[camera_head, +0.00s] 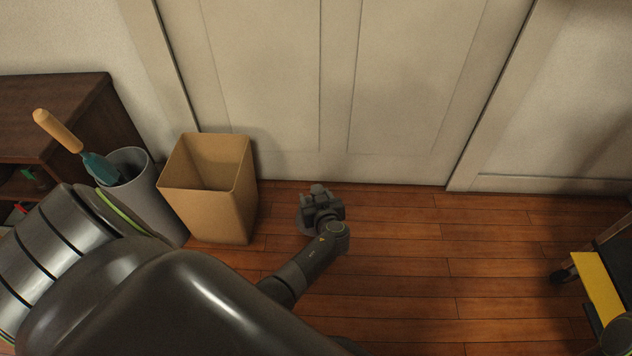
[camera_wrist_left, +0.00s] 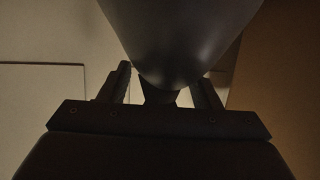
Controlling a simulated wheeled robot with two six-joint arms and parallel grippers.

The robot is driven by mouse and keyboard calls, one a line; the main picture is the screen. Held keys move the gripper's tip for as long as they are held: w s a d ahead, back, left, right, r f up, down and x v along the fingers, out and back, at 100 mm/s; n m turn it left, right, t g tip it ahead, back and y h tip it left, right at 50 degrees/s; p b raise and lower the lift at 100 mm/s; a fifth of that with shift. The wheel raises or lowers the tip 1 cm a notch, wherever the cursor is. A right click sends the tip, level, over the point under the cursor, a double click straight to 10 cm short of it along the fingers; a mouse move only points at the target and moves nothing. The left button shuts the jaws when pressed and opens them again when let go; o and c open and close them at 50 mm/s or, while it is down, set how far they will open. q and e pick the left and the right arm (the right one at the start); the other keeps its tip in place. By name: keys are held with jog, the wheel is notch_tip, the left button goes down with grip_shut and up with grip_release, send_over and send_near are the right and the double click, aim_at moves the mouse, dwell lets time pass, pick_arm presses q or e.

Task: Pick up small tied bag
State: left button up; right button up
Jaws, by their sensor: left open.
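My left gripper (camera_head: 320,193) is low over the wood floor, just right of the tan bin. In the left wrist view its two fingers (camera_wrist_left: 161,85) stand apart, so it is open. A smooth dark grey shape, which looks like the small tied bag (camera_wrist_left: 182,38), fills the top middle there. It narrows to a short neck between the fingers; I cannot tell whether they touch it. In the head view the bag is not clearly seen; the gripper and wrist may hide it.
A tan open bin (camera_head: 207,214) and a grey round bin (camera_head: 151,196) holding a teal tool with a wooden handle (camera_head: 57,130) stand left, beside a brown shelf (camera_head: 60,115). A panelled door (camera_head: 335,75) is behind. A yellow-edged step (camera_head: 597,287) is right. The floor (camera_head: 450,250) between is clear.

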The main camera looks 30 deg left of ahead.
pick_arm(q)
jog(key=shift+s, duration=0.1)
jog(key=c, duration=1.1)
grip_shut()
jog(key=shift+s+d+f, duration=0.1)
jog(key=shift+f, duration=0.05)
